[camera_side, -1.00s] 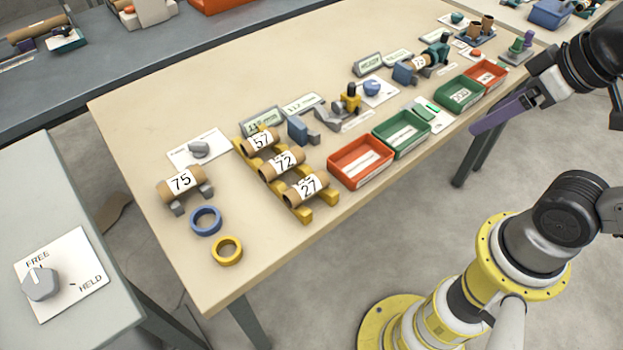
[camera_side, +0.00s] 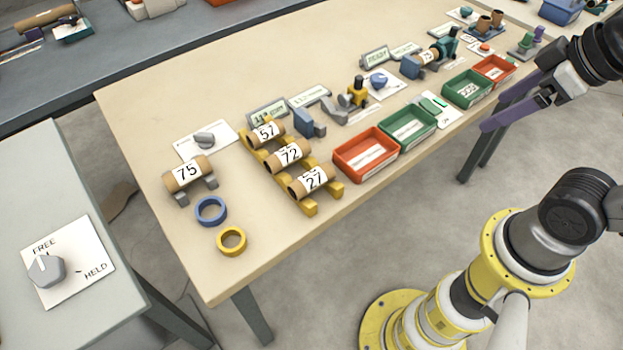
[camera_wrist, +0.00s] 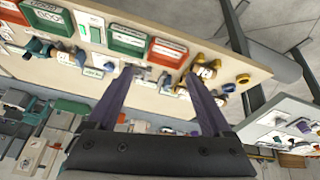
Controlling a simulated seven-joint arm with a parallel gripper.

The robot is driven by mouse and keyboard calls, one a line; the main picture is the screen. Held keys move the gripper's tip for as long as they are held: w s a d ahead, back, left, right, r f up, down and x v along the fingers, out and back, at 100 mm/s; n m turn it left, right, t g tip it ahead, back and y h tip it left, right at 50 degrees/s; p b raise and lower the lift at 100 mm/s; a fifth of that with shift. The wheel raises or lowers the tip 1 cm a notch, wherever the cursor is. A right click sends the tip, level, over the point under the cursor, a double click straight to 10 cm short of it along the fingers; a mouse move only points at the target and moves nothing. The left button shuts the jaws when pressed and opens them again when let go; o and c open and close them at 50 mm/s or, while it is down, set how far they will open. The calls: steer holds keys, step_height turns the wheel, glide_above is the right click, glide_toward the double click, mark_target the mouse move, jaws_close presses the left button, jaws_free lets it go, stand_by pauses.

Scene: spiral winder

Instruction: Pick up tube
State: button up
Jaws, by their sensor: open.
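Brown cardboard tubes with white number labels lie on the table. Tubes 57 (camera_side: 266,133), 72 (camera_side: 289,155) and 27 (camera_side: 312,180) rest in a row on a yellow rack (camera_side: 310,207). Tube 75 (camera_side: 187,172) lies on grey supports to their left. Another labelled tube (camera_side: 430,56) sits in a blue and teal holder farther right. My gripper (camera_side: 546,98) is open and empty, off the table's right front edge and well away from the tubes. In the wrist view its two purple fingers (camera_wrist: 164,92) are spread wide, with the rack's tubes small beyond the right finger.
A blue ring (camera_side: 211,221) and a yellow ring (camera_side: 231,251) lie near the table's left front corner. Red (camera_side: 339,159) and green (camera_side: 388,132) bins line the front edge. A grey knob marked FREE and HELD (camera_side: 46,270) is on the left side table. The table's back middle is clear.

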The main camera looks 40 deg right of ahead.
steer(key=w+a+r+n+y, duration=0.1)
steer(key=w+a+r+n, duration=0.1)
steer(key=w+r+n, duration=0.15)
steer(key=n+g+y, duration=0.3)
steer(key=n+g, duration=0.3)
steer(key=n, duration=0.6)
glide_above(314, 174)
steer(key=d, duration=0.3)
steer(key=f, duration=2)
steer(key=shift+w+a+f, duration=0.15)
steer(key=shift+w+f, duration=0.05)
steer(key=shift+f, duration=0.05)
steer(key=shift+a+x, duration=0.15)
steer(key=shift+x, duration=1.35)
steer(key=shift+a+x, duration=0.1)
steer(key=shift+x, duration=1.4)
steer(key=shift+s+r, duration=0.1)
jaws_close()
